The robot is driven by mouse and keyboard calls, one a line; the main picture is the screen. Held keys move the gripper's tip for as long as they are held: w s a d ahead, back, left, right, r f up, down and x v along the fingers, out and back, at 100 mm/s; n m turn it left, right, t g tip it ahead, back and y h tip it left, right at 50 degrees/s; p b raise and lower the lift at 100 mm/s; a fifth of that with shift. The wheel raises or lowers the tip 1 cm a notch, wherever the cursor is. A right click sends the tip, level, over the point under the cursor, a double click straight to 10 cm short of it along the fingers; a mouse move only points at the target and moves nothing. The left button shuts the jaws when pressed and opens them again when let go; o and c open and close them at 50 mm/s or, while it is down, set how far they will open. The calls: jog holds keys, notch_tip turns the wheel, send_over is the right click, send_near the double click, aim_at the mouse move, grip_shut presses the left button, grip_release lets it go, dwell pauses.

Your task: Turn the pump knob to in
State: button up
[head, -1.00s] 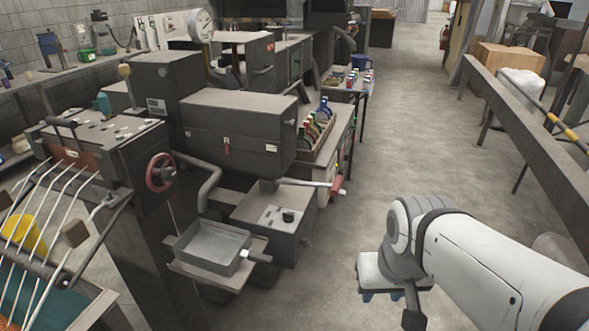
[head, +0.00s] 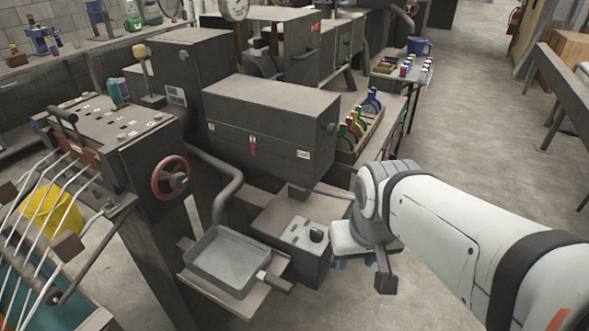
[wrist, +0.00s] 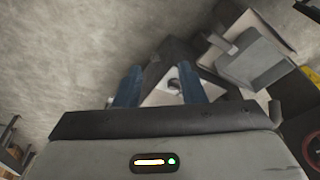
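The pump knob (head: 317,234) is a small black knob on the light top plate of a dark grey pump box (head: 300,262). In the wrist view the knob (wrist: 173,84) shows between my two blue fingers, beyond them. My gripper (head: 355,263) is open and empty, just right of the pump box in the head view. It also fills the bottom of the wrist view (wrist: 160,80), its fingers spread apart. The knob and the fingers appear apart. Any lettering at the knob is too small to read.
A grey tray (head: 230,262) stands on a ledge left of the pump box, its handle sticking out toward it. A large dark machine (head: 270,125) rises behind. A red handwheel (head: 170,177) is on the left. Open floor (head: 465,140) lies to the right.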

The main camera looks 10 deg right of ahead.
jog(key=shift+w+a, duration=0.1)
jog(key=shift+a, duration=0.25)
jog(key=shift+o, duration=1.4)
jog(key=shift+w, duration=0.15)
jog(key=shift+o, duration=0.8)
jog(key=w+a+f+m+g, duration=0.1)
jog(key=w+m, duration=0.1)
jog(key=w, duration=0.7)
jog(key=shift+w+a+m, duration=0.25)
jog(key=shift+w+m, duration=0.05)
jog(key=shift+m, duration=0.1)
jog(key=m+g, duration=0.2)
jog(key=m, duration=0.2)
send_over(318, 230)
notch_tip(318, 230, down, 7)
jog(key=shift+s+f, duration=0.1)
jog(key=shift+f, duration=0.2)
notch_tip(318, 230, down, 8)
jog(key=shift+r, duration=0.25)
jog(key=shift+c, duration=0.5)
